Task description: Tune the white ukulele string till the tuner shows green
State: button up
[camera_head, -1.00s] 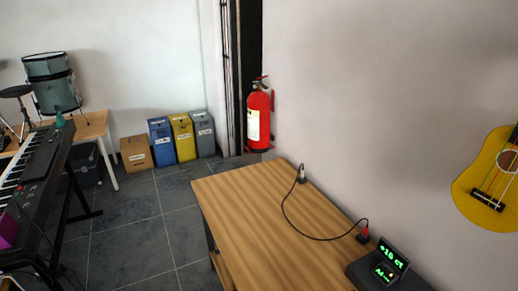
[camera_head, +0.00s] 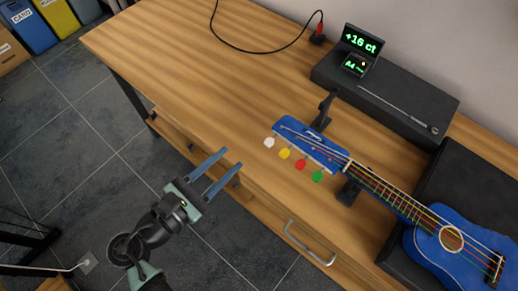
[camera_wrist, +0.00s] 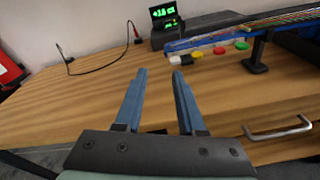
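A blue ukulele (camera_head: 461,247) lies on the wooden table, its neck on a black stand (camera_head: 349,190) and its head pointing left. On the head's near side are a white peg (camera_head: 269,142), a yellow peg (camera_head: 284,153), a red peg (camera_head: 300,164) and a green peg (camera_head: 317,176). The tuner (camera_head: 358,50) stands on a black box and shows "+16 ct" and "A4" in green, with a small orange light. My gripper (camera_head: 231,157) is open and empty, left of the white peg and in front of the table edge. In the wrist view its fingers (camera_wrist: 158,72) are apart, with the pegs beyond.
A cable (camera_head: 262,51) with a red plug lies at the back of the table. A thin metal rod (camera_head: 398,107) rests on the black box (camera_head: 425,105). A drawer handle (camera_head: 309,243) sticks out in front. The table's left part is clear.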

aim_at(269, 142)
jog(key=s+f+n+t+h+b, duration=0.1)
jog(key=s+f+n, duration=0.3)
jog(key=x, duration=1.3)
jog(key=shift+r, duration=0.4)
jog(key=shift+c, duration=0.3)
grip_shut()
